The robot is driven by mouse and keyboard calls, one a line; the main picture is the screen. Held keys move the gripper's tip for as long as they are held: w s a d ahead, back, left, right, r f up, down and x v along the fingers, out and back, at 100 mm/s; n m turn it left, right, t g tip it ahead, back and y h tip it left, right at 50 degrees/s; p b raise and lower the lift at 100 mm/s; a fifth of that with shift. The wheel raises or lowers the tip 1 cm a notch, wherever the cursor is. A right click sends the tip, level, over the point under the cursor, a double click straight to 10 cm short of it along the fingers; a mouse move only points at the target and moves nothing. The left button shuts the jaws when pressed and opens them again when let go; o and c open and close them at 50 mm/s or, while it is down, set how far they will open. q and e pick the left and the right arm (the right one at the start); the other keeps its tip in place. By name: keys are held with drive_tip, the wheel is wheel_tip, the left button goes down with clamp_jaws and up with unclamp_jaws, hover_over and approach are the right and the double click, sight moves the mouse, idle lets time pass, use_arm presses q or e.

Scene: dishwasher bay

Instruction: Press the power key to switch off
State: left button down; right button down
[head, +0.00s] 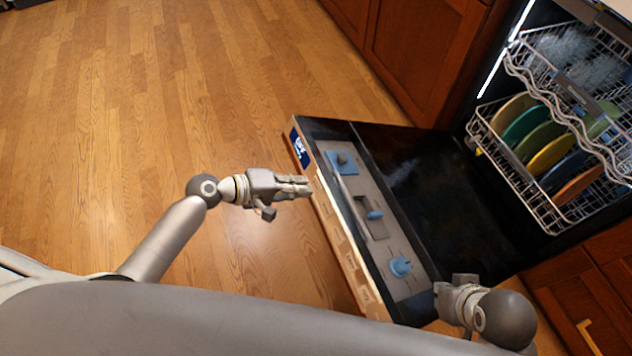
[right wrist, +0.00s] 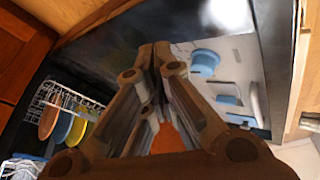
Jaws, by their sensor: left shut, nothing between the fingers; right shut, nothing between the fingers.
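The dishwasher door (head: 420,190) is folded down open, and its top edge carries a pale control strip (head: 335,232) with a row of keys. A small blue display (head: 299,147) sits at the strip's far end. The key markings are too small for me to tell which is the power key. My left gripper (head: 308,186) is shut and empty, its fingertips close to the strip just below the display; I cannot tell if they touch it. My right gripper (head: 440,296) is shut and empty over the door's near side. Its closed fingers also show in the right wrist view (right wrist: 155,58).
Light blue latches (head: 401,266) and a grey dispenser panel (head: 380,230) are on the door's inner face. The lower rack (head: 556,226) holds several coloured plates, with an upper rack (head: 570,95) above. Wooden floor (head: 130,110) left of the door is clear.

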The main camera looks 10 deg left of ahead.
drive_tip(key=shift+r+p, duration=0.4)
drive_tip(key=shift+r, duration=0.1)
use_arm(q)
drive_tip(key=shift+v, duration=1.85)
use_arm(e)
drive_tip(key=shift+x, duration=1)
